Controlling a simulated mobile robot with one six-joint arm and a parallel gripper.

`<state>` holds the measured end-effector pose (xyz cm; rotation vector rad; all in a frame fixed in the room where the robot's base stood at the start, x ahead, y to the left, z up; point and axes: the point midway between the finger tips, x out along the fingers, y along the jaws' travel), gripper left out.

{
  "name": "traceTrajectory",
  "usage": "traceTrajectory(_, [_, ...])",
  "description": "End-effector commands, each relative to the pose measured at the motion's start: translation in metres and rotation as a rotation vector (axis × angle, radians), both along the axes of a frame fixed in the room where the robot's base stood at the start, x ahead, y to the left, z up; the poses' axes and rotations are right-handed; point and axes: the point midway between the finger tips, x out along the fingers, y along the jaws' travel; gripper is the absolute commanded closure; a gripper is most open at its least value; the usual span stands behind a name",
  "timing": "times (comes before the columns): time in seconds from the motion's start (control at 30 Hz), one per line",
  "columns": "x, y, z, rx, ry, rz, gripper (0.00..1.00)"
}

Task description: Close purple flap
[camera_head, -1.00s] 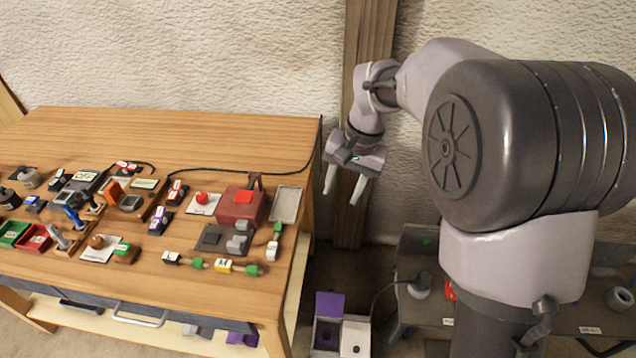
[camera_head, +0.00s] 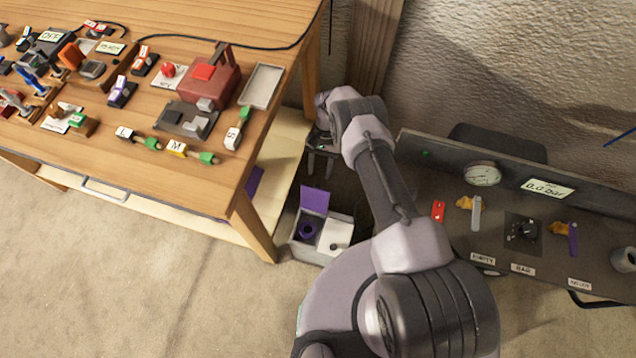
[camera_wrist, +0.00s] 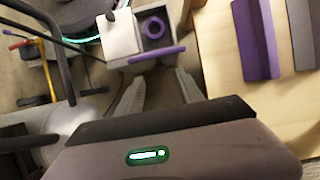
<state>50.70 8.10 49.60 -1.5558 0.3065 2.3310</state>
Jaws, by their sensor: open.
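The purple flap (camera_head: 315,199) stands upright, open, at the back edge of a white two-part box (camera_head: 305,252) on the floor beside the table. In the wrist view the flap (camera_wrist: 152,58) shows nearly edge-on as a purple bar along the box's near side. A purple ring (camera_head: 307,230) lies in the uncovered compartment. A white lid (camera_head: 336,235) with a dark knob covers the other compartment. My gripper (camera_head: 319,172) is open and empty, above and behind the flap. Its two fingers (camera_wrist: 158,85) show apart in the wrist view, with no visible contact with the flap.
The wooden table (camera_head: 262,225) with its lower shelf stands close on the left. A purple piece (camera_wrist: 252,40) lies on the shelf. A dark panel bench (camera_head: 420,160) with a gauge and valves stands on the right. Open carpet lies in front.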

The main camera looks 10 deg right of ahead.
Motion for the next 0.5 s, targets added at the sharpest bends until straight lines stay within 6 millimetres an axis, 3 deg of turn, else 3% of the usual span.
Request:
traceTrajectory(0.03, [-0.005,0.002,-0.016,0.000,0.002,0.000,0.56])
traceTrajectory(0.2, [-0.017,0.007,-0.047,0.000,0.000,0.000,0.56])
traceTrajectory(0.5, [-0.022,0.009,-0.059,0.000,-0.001,0.000,0.56])
